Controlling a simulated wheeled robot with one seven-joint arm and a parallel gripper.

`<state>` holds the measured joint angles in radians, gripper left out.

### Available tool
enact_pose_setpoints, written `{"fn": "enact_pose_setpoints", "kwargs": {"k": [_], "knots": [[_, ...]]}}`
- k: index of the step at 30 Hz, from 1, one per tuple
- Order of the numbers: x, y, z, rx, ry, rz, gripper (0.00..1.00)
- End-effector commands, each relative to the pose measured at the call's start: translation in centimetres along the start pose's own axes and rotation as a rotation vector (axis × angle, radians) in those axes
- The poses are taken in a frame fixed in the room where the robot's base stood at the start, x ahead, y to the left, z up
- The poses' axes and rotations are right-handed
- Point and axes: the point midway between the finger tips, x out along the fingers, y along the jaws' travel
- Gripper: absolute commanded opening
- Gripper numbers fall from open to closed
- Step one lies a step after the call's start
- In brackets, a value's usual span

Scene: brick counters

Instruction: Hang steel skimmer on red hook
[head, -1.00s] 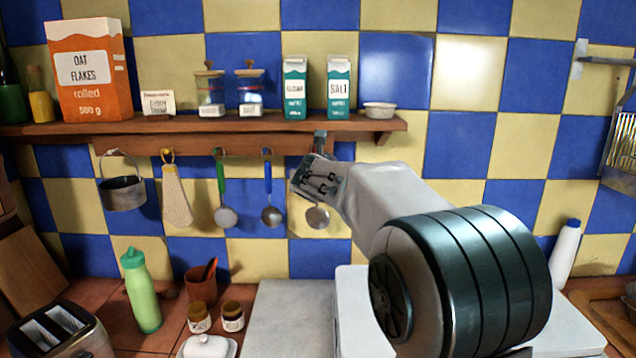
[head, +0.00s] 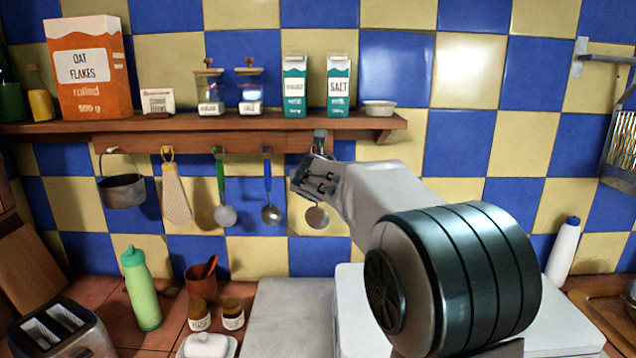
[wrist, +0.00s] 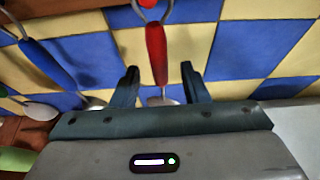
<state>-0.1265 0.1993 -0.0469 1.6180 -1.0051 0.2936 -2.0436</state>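In the wrist view a utensil with a red handle (wrist: 157,55) hangs from a grey loop at the top edge. Its steel round end (head: 317,217) shows below my gripper in the head view; I cannot tell for sure that it is the skimmer. My gripper (wrist: 160,86) is open, with one finger on each side of the red handle's lower part and gaps to both. In the head view my gripper (head: 314,180) is just under the shelf and covers the handle.
A wooden shelf (head: 220,127) carries boxes and jars. Left of my gripper, a blue-handled ladle (head: 271,214), a green-handled utensil (head: 225,215), a cloth mitt (head: 176,196) and a pot (head: 122,191) hang in a row. The counter below holds a green bottle (head: 143,290) and small jars.

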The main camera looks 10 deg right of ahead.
Motion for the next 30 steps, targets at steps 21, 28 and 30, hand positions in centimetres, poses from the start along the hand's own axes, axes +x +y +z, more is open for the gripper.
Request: {"fn": "enact_pose_setpoints", "kwargs": {"k": [21,28,30], "knots": [[-6.2,0.0,0.1,0.001,-0.002,0.002,0.41],[-10.6,0.0,0.1,0.001,-0.003,0.001,0.41],[-11.6,0.0,0.0,0.000,-0.002,0.001,0.41]]}}
